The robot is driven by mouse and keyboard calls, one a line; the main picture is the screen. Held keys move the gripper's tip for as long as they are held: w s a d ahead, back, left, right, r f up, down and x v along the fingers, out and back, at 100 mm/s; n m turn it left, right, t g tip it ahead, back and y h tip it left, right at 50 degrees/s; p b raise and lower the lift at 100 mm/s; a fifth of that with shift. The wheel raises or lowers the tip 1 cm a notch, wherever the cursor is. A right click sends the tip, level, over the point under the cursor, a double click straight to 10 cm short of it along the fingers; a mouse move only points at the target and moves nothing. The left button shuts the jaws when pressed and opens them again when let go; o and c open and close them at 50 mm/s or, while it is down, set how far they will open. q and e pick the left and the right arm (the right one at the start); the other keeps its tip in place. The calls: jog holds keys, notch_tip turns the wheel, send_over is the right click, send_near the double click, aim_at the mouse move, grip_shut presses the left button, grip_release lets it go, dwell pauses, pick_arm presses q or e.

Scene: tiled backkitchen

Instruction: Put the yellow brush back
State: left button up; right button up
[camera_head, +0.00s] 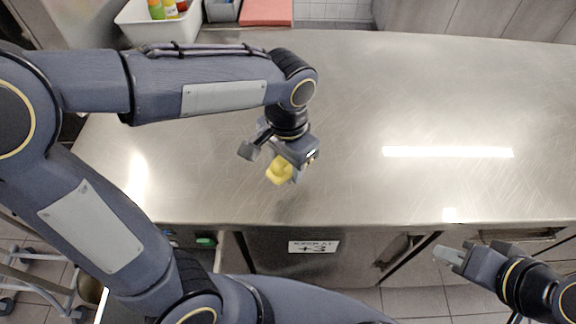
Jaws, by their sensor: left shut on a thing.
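The yellow brush (280,170) is held in my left gripper (279,156), above the near middle part of the steel counter. Only a short, rounded yellow part of the brush shows; the gripper hides the rest. My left gripper is shut on it and points down toward the near edge. My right gripper (445,254) is at the lower right, in front of the counter's near edge and apart from the brush. I cannot tell whether its fingers are open or shut, and nothing shows in it.
The steel counter (360,120) is broad and mostly clear. At its back left stand a white bin (160,30) with bottles, a grey container (222,11) and a red flat item (267,12). Cabinet fronts with a label (313,247) lie below the near edge.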

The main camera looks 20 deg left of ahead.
pick_arm(q)
jog(key=w+f, duration=0.3)
jog(key=shift+a+f, duration=0.35)
jog(key=shift+w+a+f, duration=0.1)
jog(key=shift+w+f, duration=0.1)
jog(key=shift+f, duration=1.65)
jog(key=shift+f, duration=0.2)
jog(key=o, duration=1)
jog(key=shift+o, duration=0.2)
jog(key=shift+r, duration=0.1)
